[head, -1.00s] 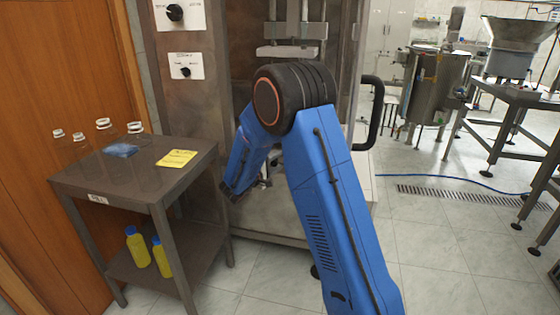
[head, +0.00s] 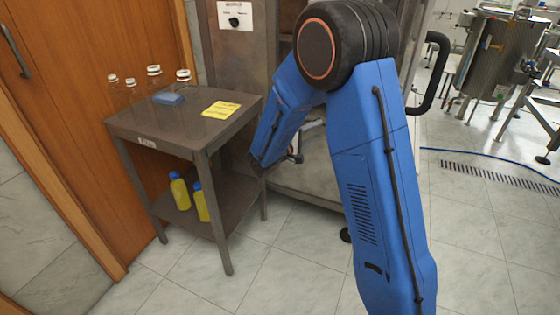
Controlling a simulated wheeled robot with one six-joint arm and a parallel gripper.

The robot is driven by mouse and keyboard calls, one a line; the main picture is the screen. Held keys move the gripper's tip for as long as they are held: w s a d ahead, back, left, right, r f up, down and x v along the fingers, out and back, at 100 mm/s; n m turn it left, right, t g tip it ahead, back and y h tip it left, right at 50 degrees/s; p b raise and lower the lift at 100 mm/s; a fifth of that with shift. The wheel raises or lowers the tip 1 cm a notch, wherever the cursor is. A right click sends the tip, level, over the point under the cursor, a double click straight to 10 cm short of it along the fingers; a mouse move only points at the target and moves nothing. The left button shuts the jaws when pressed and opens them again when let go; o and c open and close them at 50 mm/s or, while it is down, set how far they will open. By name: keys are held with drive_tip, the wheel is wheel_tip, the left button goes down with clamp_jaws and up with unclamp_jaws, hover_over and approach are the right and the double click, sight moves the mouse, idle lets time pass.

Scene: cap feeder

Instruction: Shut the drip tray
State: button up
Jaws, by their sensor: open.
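The steel machine (head: 318,172) stands behind my arm, its lower front partly covered by my blue links. I cannot make out the drip tray; that part of the machine is largely hidden behind my arm, so I cannot tell how far out it is. My gripper (head: 294,157) shows small at the lower end of my forearm, in front of the machine's lower front and just right of the side table. Its jaws are open and nothing shows between them. Whether it touches the machine cannot be told.
A dark side table (head: 165,132) stands left of the machine, with clear jars, a blue item (head: 168,98) and a yellow cloth (head: 221,109) on top. Two yellow bottles (head: 180,192) stand on its lower shelf. A black handle (head: 436,70) is at right. Tiled floor is clear in front.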

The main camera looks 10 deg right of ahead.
drive_tip(key=s+d+v, duration=0.1)
drive_tip(key=v, duration=0.9)
drive_tip(key=s+v, duration=0.1)
drive_tip(key=v, duration=1)
drive_tip(key=shift+s+d, duration=0.4)
drive_tip(key=shift+c, duration=0.3)
